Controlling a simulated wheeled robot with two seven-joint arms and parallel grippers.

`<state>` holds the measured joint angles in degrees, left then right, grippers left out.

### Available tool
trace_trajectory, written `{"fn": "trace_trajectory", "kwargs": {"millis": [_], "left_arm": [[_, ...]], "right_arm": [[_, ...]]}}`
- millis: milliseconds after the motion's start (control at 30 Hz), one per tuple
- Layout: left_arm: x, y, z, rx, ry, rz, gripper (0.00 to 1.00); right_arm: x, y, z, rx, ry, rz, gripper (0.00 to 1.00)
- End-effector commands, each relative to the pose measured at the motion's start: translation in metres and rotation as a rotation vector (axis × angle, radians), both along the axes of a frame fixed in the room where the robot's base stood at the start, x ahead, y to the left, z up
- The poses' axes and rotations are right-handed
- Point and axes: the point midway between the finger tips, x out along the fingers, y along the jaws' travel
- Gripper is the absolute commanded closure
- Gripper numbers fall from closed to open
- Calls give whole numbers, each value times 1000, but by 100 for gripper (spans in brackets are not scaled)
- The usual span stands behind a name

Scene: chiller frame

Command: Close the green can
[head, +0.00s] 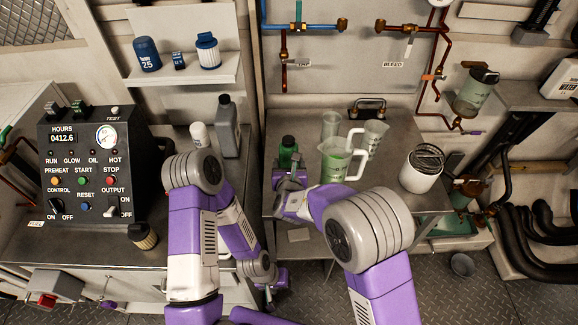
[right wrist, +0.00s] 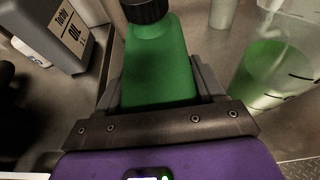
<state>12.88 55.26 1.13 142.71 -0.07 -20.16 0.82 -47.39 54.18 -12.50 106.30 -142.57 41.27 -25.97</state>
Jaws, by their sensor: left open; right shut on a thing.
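The green can (head: 287,153) stands upright on the grey metal bench, left of the clear measuring jugs. A dark ribbed cap (right wrist: 145,10) sits at its top in the right wrist view; I cannot tell how tight it is. My right gripper (head: 290,180) is shut on the green can (right wrist: 160,70), with a jaw on either side of its body. My left gripper (head: 270,292) is low, in front of the bench edge and well below the can. It is open, small in view and partly hidden by my arm.
Two jugs (head: 338,160) (head: 374,139) stand close right of the can, the nearer one holding green liquid. A white canister (head: 421,172) is further right. A grey oil bottle (head: 226,127) and the control box (head: 88,165) are left.

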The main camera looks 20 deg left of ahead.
Motion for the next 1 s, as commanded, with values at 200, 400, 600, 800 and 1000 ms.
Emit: {"fn": "trace_trajectory", "kwargs": {"millis": [200,400,600,800,1000], "left_arm": [[0,0,0,0,0,0,32],[0,0,-5,0,0,0,32],[0,0,-4,0,0,0,32],[0,0,-4,0,0,0,32],[0,0,2,0,0,0,32]], "right_arm": [[1,0,1,4,-7,-2,100],[1,0,-3,3,-6,-2,100],[0,0,-3,1,-2,-1,6],[1,0,-3,2,-2,-2,6],[-1,0,2,1,-2,0,6]]}}
